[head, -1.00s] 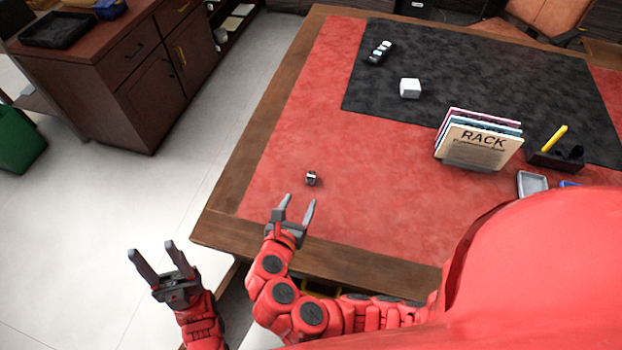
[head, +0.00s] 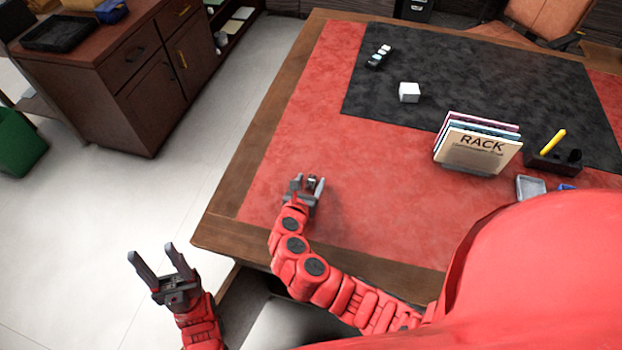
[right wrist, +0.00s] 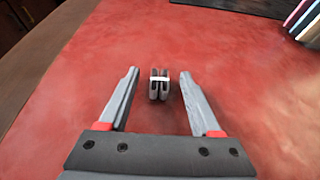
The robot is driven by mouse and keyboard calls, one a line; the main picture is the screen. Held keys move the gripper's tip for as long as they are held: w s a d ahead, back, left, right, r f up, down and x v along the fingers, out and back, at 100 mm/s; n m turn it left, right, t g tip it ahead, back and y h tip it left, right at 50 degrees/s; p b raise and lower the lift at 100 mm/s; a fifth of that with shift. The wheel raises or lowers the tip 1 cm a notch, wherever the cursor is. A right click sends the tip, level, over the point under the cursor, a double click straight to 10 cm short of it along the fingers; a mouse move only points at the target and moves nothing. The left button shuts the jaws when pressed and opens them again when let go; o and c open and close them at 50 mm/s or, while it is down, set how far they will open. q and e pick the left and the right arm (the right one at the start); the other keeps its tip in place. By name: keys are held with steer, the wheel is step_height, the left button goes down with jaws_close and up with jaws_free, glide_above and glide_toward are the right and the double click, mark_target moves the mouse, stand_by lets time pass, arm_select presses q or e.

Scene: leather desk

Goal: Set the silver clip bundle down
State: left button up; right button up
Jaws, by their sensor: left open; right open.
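The silver clip bundle (right wrist: 159,84) is a small dark and silver piece with a pale band around it. It rests on the red leather of the desk. In the right wrist view it lies between the two fingertips of my right gripper (right wrist: 157,76), with a gap on each side. In the head view my right gripper (head: 308,183) is over the desk's near-left part, and the bundle (head: 312,181) is largely hidden between its fingers. My right gripper is open. My left gripper (head: 154,254) is open and empty, off the desk's left side above the floor.
A white cube (head: 409,92) and a dark strip with pale blocks (head: 379,56) are on the black mat (head: 470,75). A file rack (head: 478,148), a black pen holder (head: 553,158) and a grey tray (head: 531,187) stand to the right. Red leather around the bundle is clear.

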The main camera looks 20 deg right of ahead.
steer(key=shift+w+d+f, duration=0.15)
steer(key=shift+w+d, duration=0.05)
steer(key=shift+w, duration=0.1)
steer(key=shift+c, duration=0.3)
jaws_close()
